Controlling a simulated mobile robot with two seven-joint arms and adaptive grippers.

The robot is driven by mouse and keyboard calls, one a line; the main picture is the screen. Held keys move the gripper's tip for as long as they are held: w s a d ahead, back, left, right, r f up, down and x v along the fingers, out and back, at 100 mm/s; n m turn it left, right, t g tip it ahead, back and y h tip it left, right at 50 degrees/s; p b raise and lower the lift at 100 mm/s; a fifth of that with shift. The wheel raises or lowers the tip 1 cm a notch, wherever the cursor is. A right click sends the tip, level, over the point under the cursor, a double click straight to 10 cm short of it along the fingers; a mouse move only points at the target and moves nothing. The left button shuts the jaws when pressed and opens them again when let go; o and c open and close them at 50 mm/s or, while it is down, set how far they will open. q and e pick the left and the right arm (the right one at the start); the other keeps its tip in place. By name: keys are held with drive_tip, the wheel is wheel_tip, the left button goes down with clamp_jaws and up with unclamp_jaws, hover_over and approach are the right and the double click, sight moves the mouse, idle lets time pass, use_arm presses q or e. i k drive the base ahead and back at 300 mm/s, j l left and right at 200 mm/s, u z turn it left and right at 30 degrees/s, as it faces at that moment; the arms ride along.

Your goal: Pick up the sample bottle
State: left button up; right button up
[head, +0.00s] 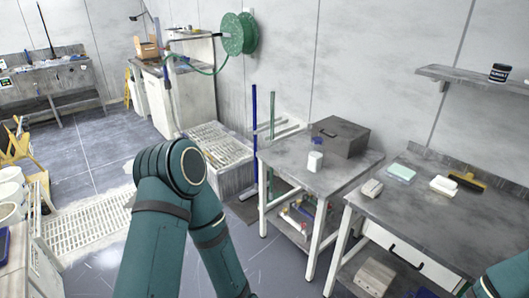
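A dark jar with a pale label (499,73) stands on the wall shelf at the upper right. My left arm rises bent in the lower middle, and its gripper is out of the picture. Only a bit of my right arm shows in the lower right corner, without its gripper.
A dark grey box (340,137) stands behind the white container. The right workbench (427,222) holds a green-topped box (401,173), a white block (443,186) and a yellow brush (467,181). A blue pole (255,140) stands left of the side table. White buckets (10,195) are at far left.

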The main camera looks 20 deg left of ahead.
sight(315, 153)
drive_tip(key=u, duration=0.25)
drive_tip(key=z, duration=0.6)
drive_tip(key=i+j+z, duration=0.1)
drive_tip(key=z, duration=0.25)
drive_tip(key=j+z, duration=0.35)
drive_tip(key=i+j+z, duration=0.1)
drive_tip(key=j+z, duration=0.7)
drive_tip(key=j, duration=1)
drive_tip(key=k+j+z, duration=0.15)
drive_tip(key=j, duration=1.15)
drive_tip(key=k+z, duration=0.05)
